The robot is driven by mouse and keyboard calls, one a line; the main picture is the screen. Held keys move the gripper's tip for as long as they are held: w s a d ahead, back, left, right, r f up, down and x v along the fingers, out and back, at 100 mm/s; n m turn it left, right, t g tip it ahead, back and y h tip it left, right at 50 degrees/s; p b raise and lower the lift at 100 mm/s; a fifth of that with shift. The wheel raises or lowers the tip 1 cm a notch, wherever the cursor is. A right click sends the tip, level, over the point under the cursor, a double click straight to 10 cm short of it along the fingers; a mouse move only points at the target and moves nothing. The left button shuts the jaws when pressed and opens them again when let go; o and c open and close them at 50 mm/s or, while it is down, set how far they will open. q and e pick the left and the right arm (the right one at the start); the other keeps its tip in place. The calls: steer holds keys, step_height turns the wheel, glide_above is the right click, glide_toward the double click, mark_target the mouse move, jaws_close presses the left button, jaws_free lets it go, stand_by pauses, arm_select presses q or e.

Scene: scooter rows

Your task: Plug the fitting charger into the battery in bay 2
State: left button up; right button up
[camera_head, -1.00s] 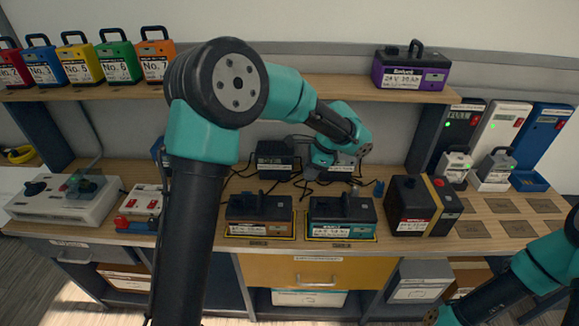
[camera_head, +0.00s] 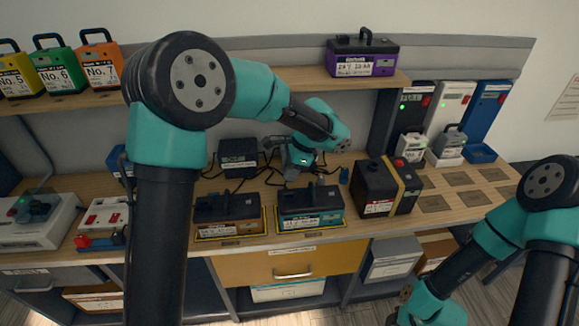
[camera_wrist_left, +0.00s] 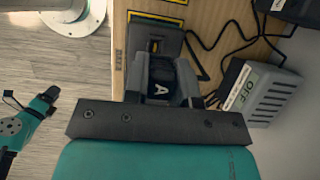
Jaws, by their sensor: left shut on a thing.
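My left gripper (camera_wrist_left: 160,82) is shut on a black plug marked A (camera_wrist_left: 161,90), between its two grey fingers. In the left wrist view it overlaps a dark battery (camera_wrist_left: 155,38) with an orange spot on top; I cannot tell whether plug and battery touch. In the head view my left gripper (camera_head: 297,160) is behind the teal-and-black battery (camera_head: 312,208), the right one of two in yellow-edged bays. A brown-and-black battery (camera_head: 228,212) sits in the left bay. A grey charger marked OFF (camera_wrist_left: 262,92) has black cables. Another charger (camera_head: 238,155) stands behind the left bay.
A black battery with a yellow stripe (camera_head: 388,187) stands right of the bays. A purple battery (camera_head: 363,55) sits on the shelf (camera_head: 270,90). Cables lie on the bench behind the bays. Empty dark pads (camera_head: 455,190) are at the right.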

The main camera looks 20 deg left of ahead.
arm_select(q)
steer(key=shift+f, duration=2.7)
steer(key=shift+f, duration=1)
steer(key=o, duration=1)
steer(key=v, duration=1.7)
steer(key=shift+r, duration=0.2)
